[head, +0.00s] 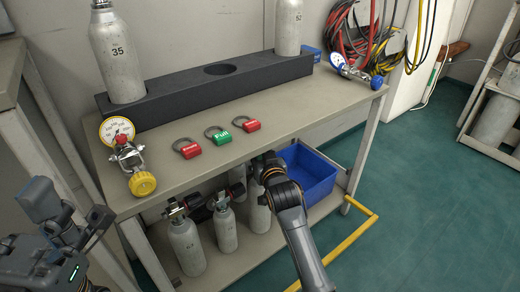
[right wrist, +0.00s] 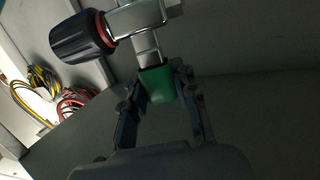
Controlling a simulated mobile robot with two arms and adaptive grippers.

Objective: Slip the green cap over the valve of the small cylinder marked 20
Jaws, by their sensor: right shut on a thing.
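In the right wrist view my right gripper (right wrist: 162,105) is shut on the green cap (right wrist: 158,84). The cap's far end meets the metal stem of a cylinder valve (right wrist: 140,18) with a black knob; I cannot tell how far it covers the stem. In the head view my right gripper (head: 266,166) is at the bench's front edge, above the lower-shelf cylinders, its fingers and the cap hidden. Several grey cylinders stand there, including a small one (head: 226,230); their numbers are too small to read. My left gripper (head: 72,226) is open and empty at the left.
The bench top (head: 300,105) carries a black rack (head: 210,90) with cylinders 35 and 52, a gauge regulator (head: 125,150), a blue-ended regulator (head: 355,72), two red tags and a green one (head: 218,134). A blue bin (head: 312,178) stands right of my right gripper.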

